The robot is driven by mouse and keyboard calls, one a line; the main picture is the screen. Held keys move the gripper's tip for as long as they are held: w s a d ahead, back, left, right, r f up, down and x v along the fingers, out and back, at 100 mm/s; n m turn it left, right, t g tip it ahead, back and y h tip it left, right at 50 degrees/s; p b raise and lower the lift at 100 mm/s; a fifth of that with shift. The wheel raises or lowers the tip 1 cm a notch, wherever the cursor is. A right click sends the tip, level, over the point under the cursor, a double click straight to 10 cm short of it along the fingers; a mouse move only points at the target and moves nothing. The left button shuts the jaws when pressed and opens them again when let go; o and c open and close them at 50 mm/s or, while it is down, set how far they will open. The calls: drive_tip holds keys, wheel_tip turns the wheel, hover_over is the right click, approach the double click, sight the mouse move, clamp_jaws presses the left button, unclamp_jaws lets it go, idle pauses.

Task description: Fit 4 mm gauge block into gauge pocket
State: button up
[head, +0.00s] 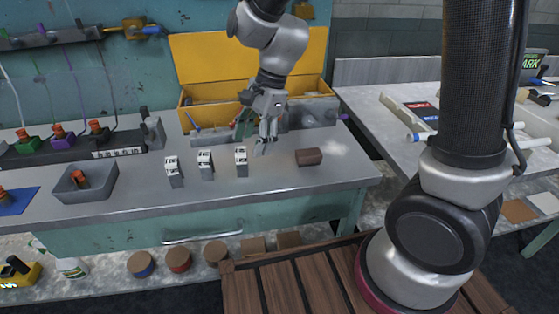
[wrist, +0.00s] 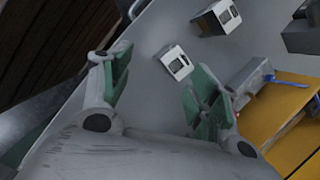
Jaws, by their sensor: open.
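Three small pale gauge blocks with dark printed faces stand in a row on the grey bench: a left block (head: 174,172), a middle block (head: 205,165) and a right block (head: 241,161). Their markings are too small to read, so I cannot tell which is 4 mm. My gripper (head: 263,147) is just right of the right block, above the bench. In the wrist view my gripper (wrist: 158,72) is open and empty, its green pads apart. One block (wrist: 176,63) shows beyond the fingertips, near the right finger, with another block (wrist: 215,17) farther off. I cannot identify the gauge pocket.
A brown block (head: 309,157) lies right of my gripper. The open yellow case (head: 210,92) stands behind. A grey tray (head: 88,186) holding an orange-capped item is at the left. A rack with colored connectors (head: 70,144) is behind it. The bench front is clear.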

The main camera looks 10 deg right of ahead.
sight(244, 150)
drive_tip(key=m, duration=0.1)
drive_tip(key=w+r+m, duration=0.1)
drive_tip(key=m, duration=0.1)
drive_tip(key=shift+w+t+y, duration=0.15)
drive_tip(key=shift+t+y, duration=0.15)
drive_tip(key=shift+t, duration=0.1)
drive_tip(key=shift+w+a+m, duration=0.15)
drive_tip(key=shift+w+m, duration=0.05)
drive_tip(key=shift+m, duration=0.9)
drive_tip(key=shift+w+m, duration=0.15)
drive_tip(key=shift+m, duration=0.45)
drive_tip(key=shift+f, duration=0.1)
drive_tip(key=shift+m, duration=0.3)
drive_tip(key=x, duration=0.7)
drive_tip(key=shift+s+a+f, duration=0.15)
drive_tip(key=shift+s+f, duration=0.1)
drive_tip(key=shift+s, duration=0.05)
drive_tip(key=c, duration=1.2)
